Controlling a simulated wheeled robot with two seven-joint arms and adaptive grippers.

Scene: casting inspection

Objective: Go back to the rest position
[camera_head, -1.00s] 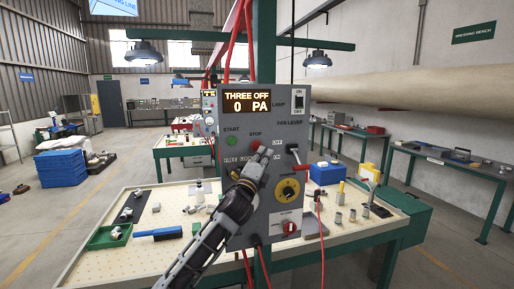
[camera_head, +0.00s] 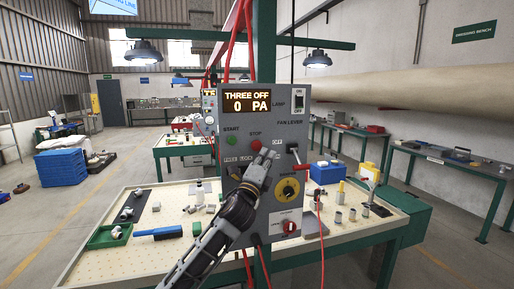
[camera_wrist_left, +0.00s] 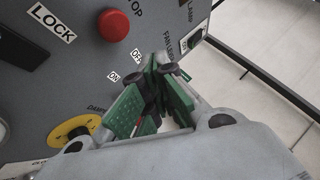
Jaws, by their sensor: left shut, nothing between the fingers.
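My left gripper (camera_head: 266,154) is shut and empty, in front of the grey control box (camera_head: 285,215). Its fingertips are just below and right of the red STOP button (camera_head: 255,145), which shows clear of the fingers. In the left wrist view the shut green-padded fingers (camera_wrist_left: 158,75) point at the box face near the ON and OFF labels, with the red button (camera_wrist_left: 114,25) to their upper left. Whether the tips touch the panel I cannot tell. The display (camera_head: 247,101) reads "THREE OFF 0 PA". My right gripper is not in view.
A pegboard table (camera_head: 110,255) spreads below the box, holding a green tray (camera_head: 105,237), a blue-handled tool (camera_head: 160,232) and metal parts. The fan lever (camera_head: 298,158), yellow dial (camera_head: 287,189) and red knob (camera_head: 289,226) stick out of the box. Open floor lies at left.

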